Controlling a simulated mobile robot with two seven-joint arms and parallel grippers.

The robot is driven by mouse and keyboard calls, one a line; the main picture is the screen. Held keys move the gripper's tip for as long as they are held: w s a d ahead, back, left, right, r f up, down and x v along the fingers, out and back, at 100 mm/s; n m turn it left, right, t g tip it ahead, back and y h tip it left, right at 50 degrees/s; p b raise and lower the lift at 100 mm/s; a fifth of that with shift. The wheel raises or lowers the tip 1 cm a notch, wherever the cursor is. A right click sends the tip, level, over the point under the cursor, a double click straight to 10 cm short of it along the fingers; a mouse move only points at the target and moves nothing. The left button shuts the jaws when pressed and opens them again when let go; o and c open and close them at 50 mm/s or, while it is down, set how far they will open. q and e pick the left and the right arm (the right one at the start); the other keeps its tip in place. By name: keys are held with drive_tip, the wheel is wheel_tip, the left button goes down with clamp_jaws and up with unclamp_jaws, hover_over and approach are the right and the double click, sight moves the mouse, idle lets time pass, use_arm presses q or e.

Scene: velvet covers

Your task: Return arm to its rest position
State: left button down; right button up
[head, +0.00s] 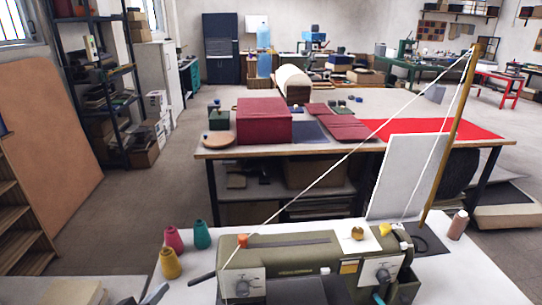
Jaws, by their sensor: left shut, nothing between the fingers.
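Only a small part of my left gripper (154,294) shows, at the bottom edge of the head view, left of centre. It is shut and holds nothing. It is low beside the front-left edge of the white table (460,278), left of the olive-green machine (285,252). Most of my left arm is out of the picture. My right gripper is not in view.
Yellow (170,263), pink (174,240) and teal (202,235) thread cones stand left of the machine. A tilted wooden pole (450,140) with white cord rises at the right. Behind, a workbench (350,147) holds a dark red box (264,122). Grey floor (120,220) is open at left.

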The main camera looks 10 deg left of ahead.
use_arm(q)
drive_tip(key=s+d+f+m+g, duration=0.1)
drive_tip(key=s+d+m+g, duration=0.35)
drive_tip(key=s+d, duration=0.4)
drive_tip(key=s+d+f+m+g, duration=0.1)
drive_tip(key=s+d+m+g, duration=0.35)
drive_tip(key=s, duration=0.65)
wheel_tip(320, 180, down, 30)
drive_tip(key=s+d+n+g+b, duration=0.1)
drive_tip(key=s+d+g+b, duration=0.1)
drive_tip(key=b, duration=0.5)
drive_tip(key=s+a+f+b, duration=0.1)
drive_tip(key=s+f+b, duration=0.2)
drive_tip(key=s+f, duration=0.4)
drive_tip(key=s+a+f+g+b, duration=0.1)
drive_tip(key=s+a+f+b, duration=0.1)
drive_tip(key=s+f, duration=0.6)
wheel_tip(320, 180, down, 4)
drive_tip(key=shift+f+b, duration=0.1)
drive_tip(key=shift+b, duration=0.45)
drive_tip(key=shift+a, duration=0.1)
